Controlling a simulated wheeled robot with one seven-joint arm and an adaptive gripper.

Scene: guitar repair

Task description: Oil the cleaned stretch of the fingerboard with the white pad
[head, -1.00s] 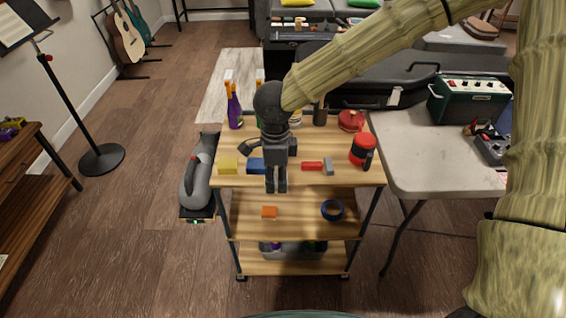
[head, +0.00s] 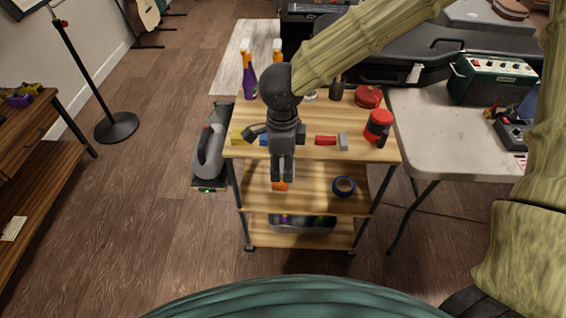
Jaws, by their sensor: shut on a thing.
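My gripper (head: 282,179) points down in front of the wooden cart (head: 316,206), at its middle. Its fingers look close together. What sits between them is too small or hidden to make out. A small orange block (head: 281,186) shows right at the fingertips, over the middle shelf; I cannot tell if they touch. No white pad can be made out. No fingerboard is in clear view; only part of a guitar (head: 149,13) shows at the far wall.
On the cart top are a yellow block (head: 237,138), a blue block (head: 264,140), a red-handled tool (head: 326,140), a red-and-black canister (head: 379,125) and spray bottles (head: 249,82). Blue tape (head: 344,186) lies on the middle shelf. A pale table (head: 430,140) stands right.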

